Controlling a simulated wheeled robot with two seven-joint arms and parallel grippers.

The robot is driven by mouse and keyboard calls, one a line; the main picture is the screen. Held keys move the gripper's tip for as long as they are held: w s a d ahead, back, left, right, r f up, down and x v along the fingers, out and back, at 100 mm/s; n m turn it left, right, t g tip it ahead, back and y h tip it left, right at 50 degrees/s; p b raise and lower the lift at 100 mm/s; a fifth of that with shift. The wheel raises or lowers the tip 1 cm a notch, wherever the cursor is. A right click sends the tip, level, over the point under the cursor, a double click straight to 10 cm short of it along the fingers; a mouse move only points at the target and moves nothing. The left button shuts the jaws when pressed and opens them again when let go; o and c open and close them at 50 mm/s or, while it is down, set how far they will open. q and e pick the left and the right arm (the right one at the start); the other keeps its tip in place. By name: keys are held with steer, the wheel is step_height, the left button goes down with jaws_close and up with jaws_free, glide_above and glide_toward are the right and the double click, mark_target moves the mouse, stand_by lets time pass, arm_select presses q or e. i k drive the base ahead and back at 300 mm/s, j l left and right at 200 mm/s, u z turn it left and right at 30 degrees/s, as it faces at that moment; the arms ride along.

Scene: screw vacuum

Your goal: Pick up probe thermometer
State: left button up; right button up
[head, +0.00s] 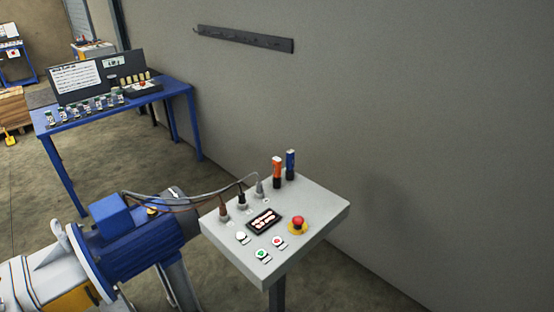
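Two slim upright handheld devices stand at the back of a grey control panel in the head view. One is orange with a dark base (277,172), and the other is blue with a dark base (291,164). They stand close side by side. Either could be the probe thermometer; I cannot tell which from this view. The control panel (325,213) has a tilted-looking top on a post. Neither of my grippers shows in the head view.
The panel carries a red emergency button (298,224), a small display (264,220), push buttons and cable plugs. Cables run left to a blue motor (143,249). A blue table (176,92) with small bottles stands behind left. A hook rail (245,39) hangs on the grey wall.

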mark_target(276, 162)
steer(key=k+u, duration=0.1)
steer(key=u, duration=2.4)
steer(key=z, duration=2.5)
steer(key=i+l, duration=0.35)
steer(key=l, duration=0.15)
steer(key=i+l+z, duration=0.1)
steer(key=i+l, duration=0.25)
steer(key=l, duration=0.1)
